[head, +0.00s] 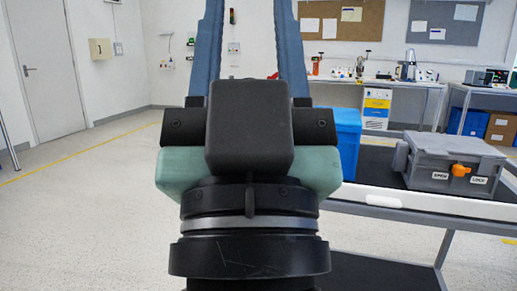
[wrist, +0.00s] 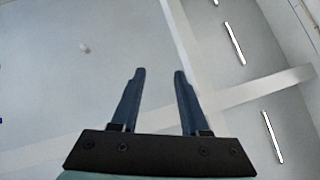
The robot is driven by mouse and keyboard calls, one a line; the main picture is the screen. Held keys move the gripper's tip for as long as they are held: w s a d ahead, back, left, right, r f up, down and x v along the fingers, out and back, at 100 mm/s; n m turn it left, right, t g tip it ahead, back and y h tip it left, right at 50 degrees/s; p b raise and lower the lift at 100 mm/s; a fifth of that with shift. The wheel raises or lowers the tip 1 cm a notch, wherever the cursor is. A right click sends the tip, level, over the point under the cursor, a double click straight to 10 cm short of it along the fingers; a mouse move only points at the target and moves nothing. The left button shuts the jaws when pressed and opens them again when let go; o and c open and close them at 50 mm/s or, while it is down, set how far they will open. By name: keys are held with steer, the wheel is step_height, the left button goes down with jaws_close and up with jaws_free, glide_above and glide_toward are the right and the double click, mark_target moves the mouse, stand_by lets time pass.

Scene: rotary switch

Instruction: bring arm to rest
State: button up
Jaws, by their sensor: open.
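My gripper (head: 248,20) points up in the middle of the head view, and its two blue fingers stand wide apart with nothing between them. The wrist view shows the same open fingers (wrist: 158,75) against the ceiling. A grey case (head: 450,160) with an orange rotary switch (head: 460,170) sits on the cart at the right, apart from my gripper. Labels reading OPEN and LOCK flank the switch, and its handle looks roughly level. The fingertips run out of the top of the head view.
A blue bin (head: 347,140) stands on the dark-topped cart (head: 385,165), partly hidden behind my gripper. Workbenches with equipment line the back wall. A door (head: 45,65) is at the left. The floor (head: 90,210) at the left is clear.

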step_height(320, 180, up, 39)
steer(key=s+h+p, duration=0.1)
steer(key=p, duration=3.6)
steer(key=shift+d+r, duration=0.15)
